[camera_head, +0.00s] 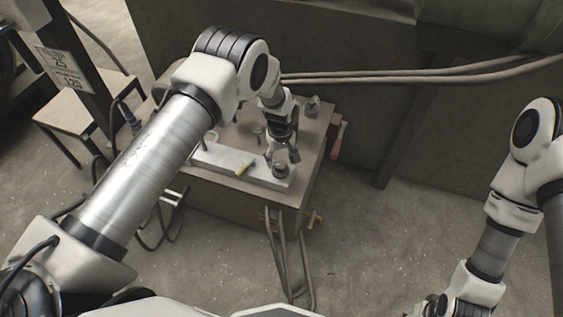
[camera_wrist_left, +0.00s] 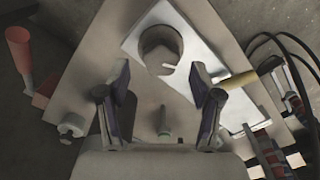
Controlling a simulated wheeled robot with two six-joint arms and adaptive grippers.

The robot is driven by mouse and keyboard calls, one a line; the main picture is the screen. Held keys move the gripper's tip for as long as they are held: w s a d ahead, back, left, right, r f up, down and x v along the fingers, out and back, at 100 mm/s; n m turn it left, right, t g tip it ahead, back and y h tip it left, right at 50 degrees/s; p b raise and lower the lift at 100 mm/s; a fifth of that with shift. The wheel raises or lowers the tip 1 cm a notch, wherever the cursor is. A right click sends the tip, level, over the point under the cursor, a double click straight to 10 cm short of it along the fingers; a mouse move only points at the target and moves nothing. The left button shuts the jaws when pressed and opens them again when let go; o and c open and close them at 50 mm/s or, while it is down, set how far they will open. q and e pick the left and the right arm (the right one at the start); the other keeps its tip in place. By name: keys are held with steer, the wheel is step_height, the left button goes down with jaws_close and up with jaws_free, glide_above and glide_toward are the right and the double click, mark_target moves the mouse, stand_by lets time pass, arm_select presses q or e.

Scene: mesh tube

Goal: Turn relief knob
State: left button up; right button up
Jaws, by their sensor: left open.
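A round dark knob (camera_wrist_left: 158,42) with a short pale pointer mark stands on a light metal plate (camera_wrist_left: 184,22), and I take it to be the relief knob. In the head view the knob (camera_head: 281,171) sits at the right end of the plate (camera_head: 215,159). My left gripper (camera_head: 283,155) points down close to the knob. In the left wrist view its open fingers (camera_wrist_left: 159,72) stand apart, with the knob just beyond the tips, roughly between them. I cannot tell whether they touch it.
A yellow-handled lever (camera_head: 244,169) lies on the plate left of the knob. A red handle (camera_head: 336,135) sticks out from the right side of the box (camera_head: 225,193). Hoses (camera_head: 430,74) run along the wall behind.

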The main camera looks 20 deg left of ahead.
arm_select(q)
step_height(320, 180, down, 2)
steer(key=c, duration=1.1)
steer(key=shift+c, duration=0.2)
steer(key=shift+s+m, duration=0.1)
steer(key=shift+m, duration=1.2)
steer(key=m, duration=0.3)
steer(key=shift+m+b, duration=0.3)
steer(key=m, duration=0.3)
steer(key=shift+m, duration=2.3)
